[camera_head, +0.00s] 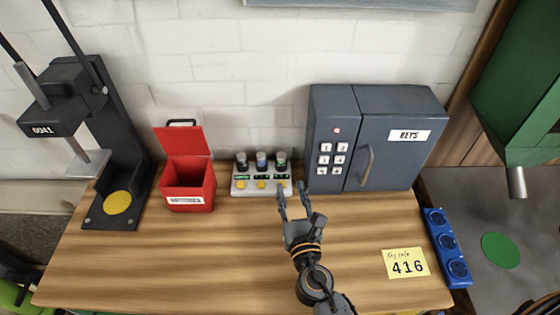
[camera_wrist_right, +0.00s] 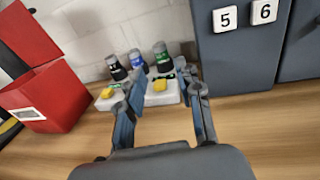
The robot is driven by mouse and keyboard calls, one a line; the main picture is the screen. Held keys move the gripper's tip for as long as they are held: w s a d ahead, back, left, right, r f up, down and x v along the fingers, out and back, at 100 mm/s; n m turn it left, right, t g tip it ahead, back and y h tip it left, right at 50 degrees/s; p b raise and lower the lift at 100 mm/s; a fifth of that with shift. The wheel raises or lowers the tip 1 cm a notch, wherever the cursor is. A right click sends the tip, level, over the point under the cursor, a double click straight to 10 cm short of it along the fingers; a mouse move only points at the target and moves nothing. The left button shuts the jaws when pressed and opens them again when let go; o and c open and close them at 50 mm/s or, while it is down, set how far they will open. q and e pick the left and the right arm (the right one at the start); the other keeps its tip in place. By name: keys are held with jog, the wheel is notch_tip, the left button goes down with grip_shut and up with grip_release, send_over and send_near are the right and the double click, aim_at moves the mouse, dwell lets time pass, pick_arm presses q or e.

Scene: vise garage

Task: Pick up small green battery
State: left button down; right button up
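The small green battery (camera_head: 281,160) stands upright at the right end of a white holder (camera_head: 240,190) near the back wall. It also shows in the right wrist view (camera_wrist_right: 163,57), ahead of the fingers, with a dark top and green band. A blue-banded battery (camera_head: 261,161) and a dark-banded one (camera_head: 242,161) stand left of it. My right gripper (camera_head: 292,187) is open and empty, in front of the holder's right end, fingers pointing toward the wall. In the wrist view, its fingertips (camera_wrist_right: 163,90) are apart and short of the green battery. My left gripper is not in view.
A grey key safe (camera_head: 400,140) stands close on the right. An open red box (camera_head: 188,187) is left of the holder, and a black press (camera_head: 120,160) farther left. A yellow note (camera_head: 405,255) lies front right.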

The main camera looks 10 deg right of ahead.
aim_at(282, 159)
jog(key=w, duration=0.3)
jog(key=w+p, duration=0.1)
jog(key=w, duration=0.3)
jog(key=shift+w+d+r, duration=0.1)
jog(key=shift+d+r, duration=0.05)
jog(key=shift+w+f, duration=0.15)
jog(key=shift+w, duration=1.4)
jog(key=shift+w+f, duration=0.15)
jog(key=shift+w, duration=1.4)
jog(key=shift+s+r, duration=0.1)
jog(key=shift+s, duration=0.05)
jog(key=shift+c, duration=0.4)
grip_shut()
